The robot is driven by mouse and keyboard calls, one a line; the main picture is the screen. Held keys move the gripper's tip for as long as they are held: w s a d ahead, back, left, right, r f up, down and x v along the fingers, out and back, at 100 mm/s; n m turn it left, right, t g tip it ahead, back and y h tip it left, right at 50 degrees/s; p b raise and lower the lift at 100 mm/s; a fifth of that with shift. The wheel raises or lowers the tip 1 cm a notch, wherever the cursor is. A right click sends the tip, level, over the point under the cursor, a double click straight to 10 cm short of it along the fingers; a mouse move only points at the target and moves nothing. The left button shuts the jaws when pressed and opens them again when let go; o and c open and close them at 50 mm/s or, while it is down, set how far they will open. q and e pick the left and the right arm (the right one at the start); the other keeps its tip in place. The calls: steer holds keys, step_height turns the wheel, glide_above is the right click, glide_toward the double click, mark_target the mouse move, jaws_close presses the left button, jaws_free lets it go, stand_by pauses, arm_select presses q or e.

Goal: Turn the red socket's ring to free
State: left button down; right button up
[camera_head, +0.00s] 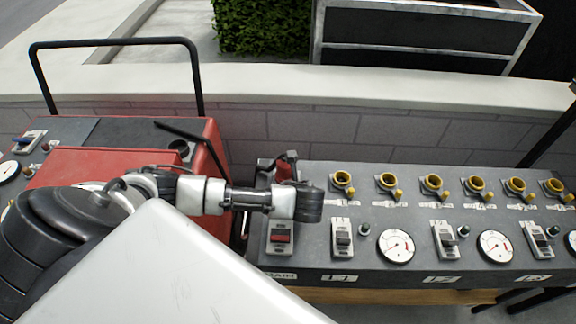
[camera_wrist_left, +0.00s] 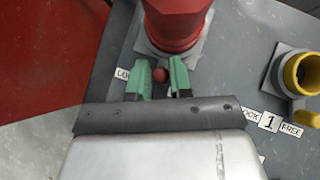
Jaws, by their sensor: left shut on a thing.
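The red socket (camera_wrist_left: 178,22) stands on the grey panel at the top of the left wrist view. A partly covered label (camera_wrist_left: 122,74) lies left of the fingers. Any label on the right is hidden. In the head view the red socket (camera_head: 284,171) is mostly hidden behind my left wrist. My right gripper is out of view.
A row of yellow sockets (camera_head: 431,184) runs right along the panel (camera_head: 330,262), with switches and gauges (camera_head: 397,246) below. One yellow socket (camera_wrist_left: 300,72) is close right of my gripper, with LOCK and FREE labels. A red machine (camera_head: 120,160) stands on the left.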

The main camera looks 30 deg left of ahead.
arm_select(q)
steer(key=p, duration=0.1)
steer(key=d+n+g+p, duration=0.1)
steer(key=p, duration=0.1)
steer(key=shift+w+r+n+y, duration=0.3)
steer(key=shift+r, duration=0.1)
steer(key=shift+w+d+f+n+g+p, duration=0.15)
steer(key=shift+w+n+g+p, duration=0.2)
steer(key=shift+n+g+p, duration=0.3)
steer(key=shift+w+d+f+n+g+y, duration=0.1)
steer(key=shift+w+f+n+g+y, duration=0.15)
steer(key=shift+n, duration=0.3)
steer(key=c, duration=1.1)
jaws_free()
steer(key=shift+o, duration=0.2)
steer(key=p+v, duration=0.1)
steer(key=v, duration=1)
